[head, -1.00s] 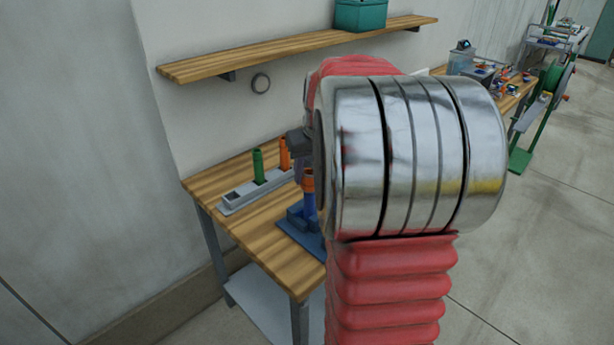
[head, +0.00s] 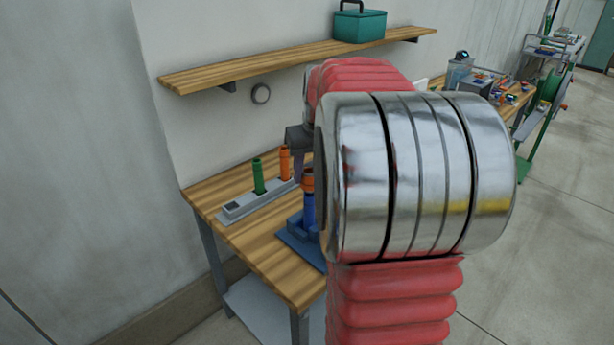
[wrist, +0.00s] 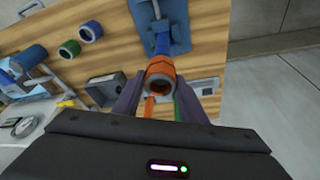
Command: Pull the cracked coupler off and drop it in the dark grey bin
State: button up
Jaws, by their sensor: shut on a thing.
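The orange coupler (head: 307,180) is at the top of an upright blue pipe (head: 308,212) on a blue base (head: 290,240) on the wooden bench. In the wrist view the coupler (wrist: 160,76) is between the two purple-grey fingers of my gripper (wrist: 160,98), with its open end facing the camera. My gripper (head: 299,166) is shut on it. I cannot tell whether the coupler is still around the pipe or just clear of it. No crack can be made out. My arm hides the right side of the stand.
A grey rack (head: 235,208) left of the stand holds a green piece (head: 258,176) and an orange piece (head: 285,162). A wooden shelf (head: 220,75) with a teal box (head: 360,26) hangs above. A cluttered bench (head: 515,92) is at the back right.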

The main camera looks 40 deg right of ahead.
jog(key=shift+r, duration=0.75)
jog(key=shift+w+a, duration=0.1)
jog(key=shift+a, duration=0.05)
jog(key=w+a+f+n, duration=0.1)
jog(key=w+a+f, duration=0.2)
jog(key=a+f, duration=0.3)
jog(key=w+a+f+n, duration=0.1)
jog(key=w+a+f, duration=0.3)
jog(key=a, duration=1.1)
jog(key=w+a+f+n+y, duration=0.1)
jog(key=w+a+f+n, duration=0.1)
jog(key=a+f, duration=0.7)
jog(key=shift+w+a+f, duration=0.25)
jog(key=shift+w+a, duration=0.45)
jog(key=shift+a, duration=0.45)
jog(key=shift+s, duration=0.15)
